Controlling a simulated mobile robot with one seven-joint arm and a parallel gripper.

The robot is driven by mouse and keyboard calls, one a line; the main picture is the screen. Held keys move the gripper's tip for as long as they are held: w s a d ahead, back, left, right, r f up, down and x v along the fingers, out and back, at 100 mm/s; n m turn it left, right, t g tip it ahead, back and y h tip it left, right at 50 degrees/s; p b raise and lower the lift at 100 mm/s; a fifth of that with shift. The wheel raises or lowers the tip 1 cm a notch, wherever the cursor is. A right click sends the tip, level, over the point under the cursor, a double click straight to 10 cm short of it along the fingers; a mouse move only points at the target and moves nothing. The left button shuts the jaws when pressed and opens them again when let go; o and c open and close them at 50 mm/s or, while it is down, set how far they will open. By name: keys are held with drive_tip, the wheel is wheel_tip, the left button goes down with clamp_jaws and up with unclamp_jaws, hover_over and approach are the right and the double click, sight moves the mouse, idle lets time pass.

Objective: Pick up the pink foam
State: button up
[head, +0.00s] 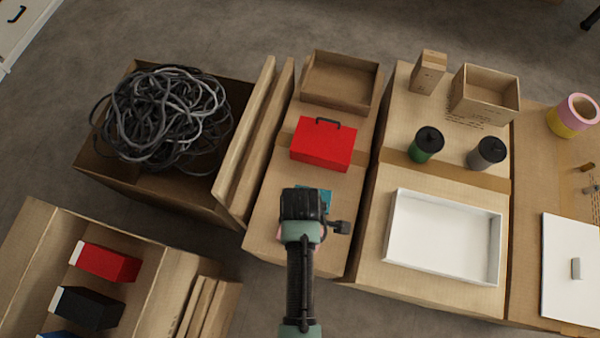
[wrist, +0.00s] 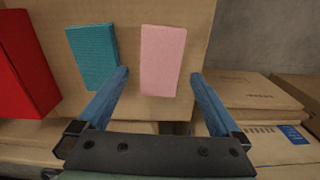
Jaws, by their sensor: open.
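The pink foam (wrist: 162,58) is a flat pink block lying on a carton top in the wrist view. In the head view my arm hides nearly all of it; only a small pink sliver (head: 279,232) shows. My gripper (wrist: 160,74) is open, with one blue finger on each side of the foam's lower part in the picture and gaps on both sides. I cannot tell how far the fingertips are above the carton. In the head view my gripper (head: 306,206) is over the front part of the middle carton.
A teal block (wrist: 93,57) lies just left of the foam, close to the left finger. A red toolbox (head: 323,144) stands behind on the same carton (head: 262,215). A white tray (head: 445,237) is on the carton to the right.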

wheel_tip(320, 180, down, 4)
drive_tip(key=shift+a+f+b, duration=0.1)
drive_tip(key=shift+f+b, duration=0.05)
drive_tip(key=shift+b, duration=0.75)
drive_tip(key=shift+c, duration=0.3)
drive_tip(key=c, duration=1.2)
